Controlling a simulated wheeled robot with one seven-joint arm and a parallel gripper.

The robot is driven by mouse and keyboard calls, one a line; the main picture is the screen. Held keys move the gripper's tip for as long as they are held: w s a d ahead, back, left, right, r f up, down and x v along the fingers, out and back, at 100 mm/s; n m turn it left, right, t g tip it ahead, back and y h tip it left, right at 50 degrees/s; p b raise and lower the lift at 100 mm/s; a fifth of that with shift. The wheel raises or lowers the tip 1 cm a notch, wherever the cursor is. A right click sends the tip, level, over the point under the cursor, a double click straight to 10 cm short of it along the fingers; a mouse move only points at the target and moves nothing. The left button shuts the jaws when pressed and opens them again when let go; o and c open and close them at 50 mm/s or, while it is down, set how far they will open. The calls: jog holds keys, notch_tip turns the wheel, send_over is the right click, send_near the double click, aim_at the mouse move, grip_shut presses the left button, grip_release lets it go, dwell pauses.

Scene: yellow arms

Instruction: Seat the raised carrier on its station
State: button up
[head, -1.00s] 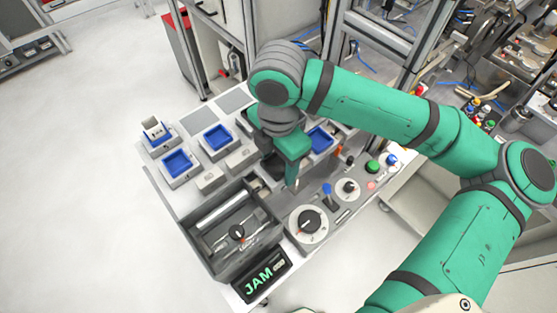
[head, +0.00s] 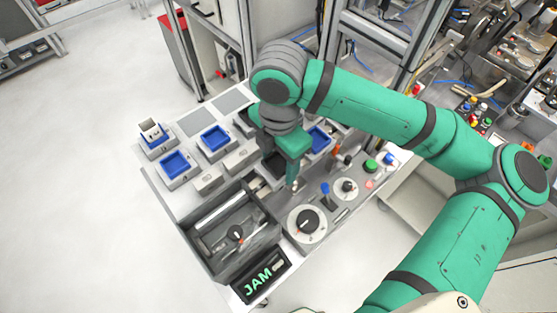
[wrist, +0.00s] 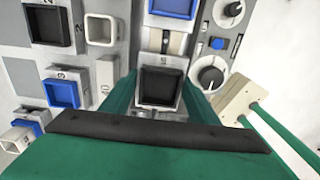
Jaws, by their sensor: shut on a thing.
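My gripper (wrist: 160,84) has its green fingers on both sides of a square black carrier (wrist: 160,87) with a raised rim, in the middle of the wrist view. The carrier is over a grey station block in the row. Whether it touches the block or is slightly raised or tilted cannot be told. In the head view my gripper (head: 290,180) points down into the row, and a dark square (head: 273,165) shows beside its fingers. My arm hides part of this area.
Blue trays (head: 175,164) sit in grey blocks to the left, and another blue tray (head: 319,139) is close behind my gripper. A grey bin (head: 208,262) and a JAM display (head: 262,277) are in front.

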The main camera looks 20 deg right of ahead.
jog(key=shift+f, duration=0.8)
dwell(0.7)
jog(key=o, duration=1.4)
jog(key=shift+c, duration=0.2)
jog(key=shift+r, duration=3.5)
